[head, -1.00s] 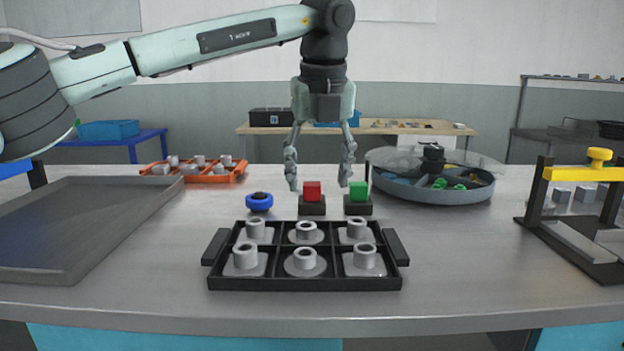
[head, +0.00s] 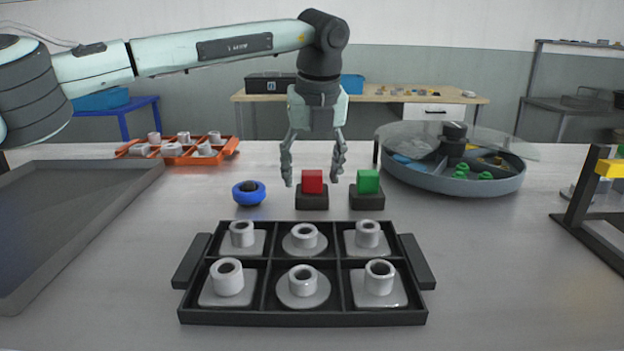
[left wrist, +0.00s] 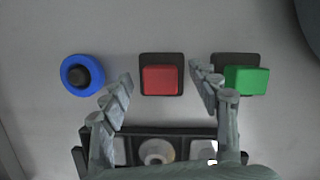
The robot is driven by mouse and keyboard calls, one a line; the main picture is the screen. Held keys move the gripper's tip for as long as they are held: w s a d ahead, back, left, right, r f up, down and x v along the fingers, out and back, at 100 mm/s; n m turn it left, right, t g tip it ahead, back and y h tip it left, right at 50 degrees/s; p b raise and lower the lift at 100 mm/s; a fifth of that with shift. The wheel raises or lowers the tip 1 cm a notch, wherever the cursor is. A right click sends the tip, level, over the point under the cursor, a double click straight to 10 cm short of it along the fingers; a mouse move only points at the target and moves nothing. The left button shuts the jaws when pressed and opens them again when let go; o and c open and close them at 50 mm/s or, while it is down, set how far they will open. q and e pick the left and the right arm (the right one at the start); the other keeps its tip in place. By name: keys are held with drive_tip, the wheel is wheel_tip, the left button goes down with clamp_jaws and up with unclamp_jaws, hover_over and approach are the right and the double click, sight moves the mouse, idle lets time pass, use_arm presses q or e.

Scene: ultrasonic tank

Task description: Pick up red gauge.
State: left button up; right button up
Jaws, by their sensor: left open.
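The red gauge (head: 312,182) is a small red block on a dark square base on the table, behind the black tray. In the left wrist view the red gauge (left wrist: 161,80) lies just beyond and between the fingertips. My left gripper (head: 313,176) points down with its fingers spread, above the red gauge and empty. In the left wrist view my left gripper (left wrist: 161,82) has one finger on each side of the red block, with no contact visible. The right finger is near the green block (left wrist: 246,80). My right gripper is not in view.
A green block (head: 368,181) on a dark base stands close to the right. A blue round piece (head: 249,193) lies to the left. The compartmented black tray (head: 303,319) with grey parts is in front. A round grey tank (head: 452,183) stands at right.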

use_arm(q)
drive_tip(key=shift+w+f, duration=0.1)
drive_tip(key=shift+f, duration=0.25)
drive_tip(key=shift+c, duration=0.5)
drive_tip(key=c, duration=1.2)
drive_tip(key=shift+c, duration=0.3)
drive_tip(key=shift+r, duration=0.2)
